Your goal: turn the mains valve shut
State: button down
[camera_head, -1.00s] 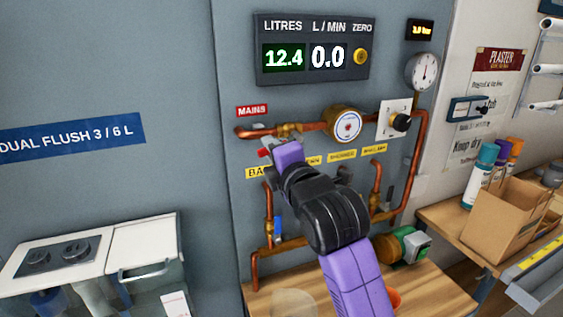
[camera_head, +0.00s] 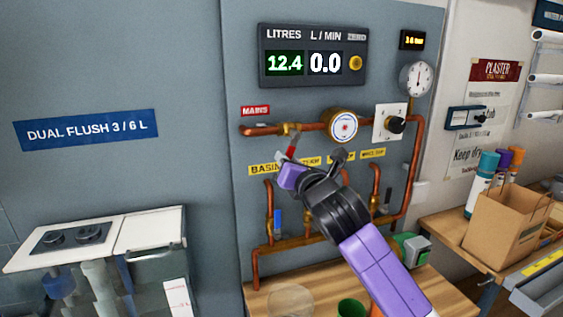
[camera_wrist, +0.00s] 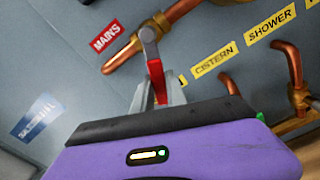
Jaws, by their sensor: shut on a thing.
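The mains valve (camera_head: 290,129) is a brass body on the copper pipe, just right of the red MAINS label (camera_head: 255,111). Its red lever (camera_head: 291,149) points down from the valve, across the pipe. My gripper (camera_head: 287,161) is shut on the lever's lower end. In the wrist view the grey neck of the lever (camera_wrist: 149,42) runs down to the red part (camera_wrist: 156,78), which sits between my fingers (camera_wrist: 158,95). The fingers hide the lever's tip.
The meter display (camera_head: 313,55) reads 12.4 litres and 0.0 L/min. A round dial meter (camera_head: 343,126) and a black knob (camera_head: 396,125) sit right of the valve. Branch pipes with yellow labels (camera_head: 373,153) lie below. A cardboard box (camera_head: 505,220) stands on the right bench.

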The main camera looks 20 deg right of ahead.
jog(key=shift+d+f+n+b, duration=0.2)
jog(key=shift+d+n, duration=0.45)
jog(key=shift+n, duration=0.45)
jog(key=shift+d+f+n+b, duration=0.2)
jog(key=shift+d+n, duration=0.45)
jog(key=shift+n, duration=0.45)
jog(key=shift+d, duration=0.1)
jog(key=c, duration=1.3)
grip_release()
jog(key=shift+c, duration=0.2)
jog(key=s+b, duration=0.2)
jog(key=s, duration=0.5)
jog(key=shift+s, duration=0.4)
